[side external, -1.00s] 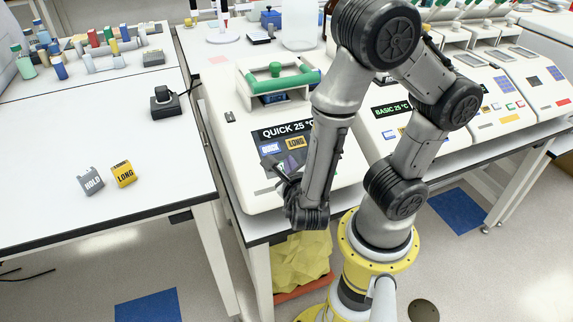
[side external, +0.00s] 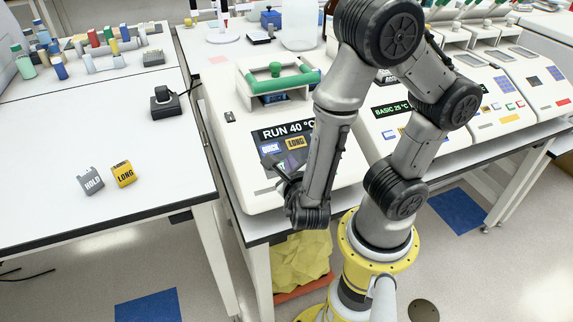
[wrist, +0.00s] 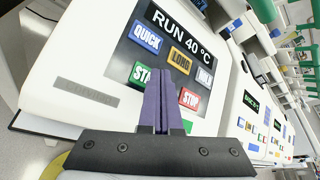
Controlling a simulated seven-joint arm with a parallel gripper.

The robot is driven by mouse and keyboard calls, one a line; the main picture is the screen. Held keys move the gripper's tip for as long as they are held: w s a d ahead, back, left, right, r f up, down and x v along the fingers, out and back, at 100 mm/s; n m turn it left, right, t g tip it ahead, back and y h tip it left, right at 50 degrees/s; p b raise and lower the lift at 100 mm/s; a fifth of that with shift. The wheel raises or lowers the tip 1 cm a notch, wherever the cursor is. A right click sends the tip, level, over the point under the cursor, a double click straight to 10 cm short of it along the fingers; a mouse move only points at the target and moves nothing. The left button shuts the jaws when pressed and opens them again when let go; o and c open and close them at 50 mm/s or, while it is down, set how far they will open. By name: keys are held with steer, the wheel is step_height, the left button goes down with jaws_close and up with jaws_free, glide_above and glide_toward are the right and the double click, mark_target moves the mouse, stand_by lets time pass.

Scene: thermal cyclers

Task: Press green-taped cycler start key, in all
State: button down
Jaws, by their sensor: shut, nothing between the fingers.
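The cycler with green on its lid handle (side external: 262,106) stands left of my arm in the side view; its display (side external: 284,131) reads RUN 40 °C, as it does in the wrist view (wrist: 182,30). Its panel has a blue QUICK key (wrist: 146,37), an orange LONG key (wrist: 180,63), a HOLD key (wrist: 205,77), a red STOP key (wrist: 190,99) and a green start key (wrist: 140,74). My gripper (wrist: 158,75) is shut and empty, its purple fingers over the panel, hiding part of the start key. I cannot tell whether they touch it.
A second cycler reading BASIC 25 °C (side external: 391,109) stands to the right, with more cyclers beyond. On the left table lie a grey HOLD block (side external: 91,181), a yellow LONG block (side external: 123,174) and a black device (side external: 165,103). The table between them is clear.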

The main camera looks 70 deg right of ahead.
steer(key=shift+s+a+r, duration=0.1)
steer(key=shift+r, duration=0.15)
steer(key=r, duration=0.1)
steer(key=s+a+r, duration=0.1)
steer(key=r, duration=0.2)
steer(key=shift+s+a+r, duration=0.25)
stand_by(0.4)
stand_by(0.5)
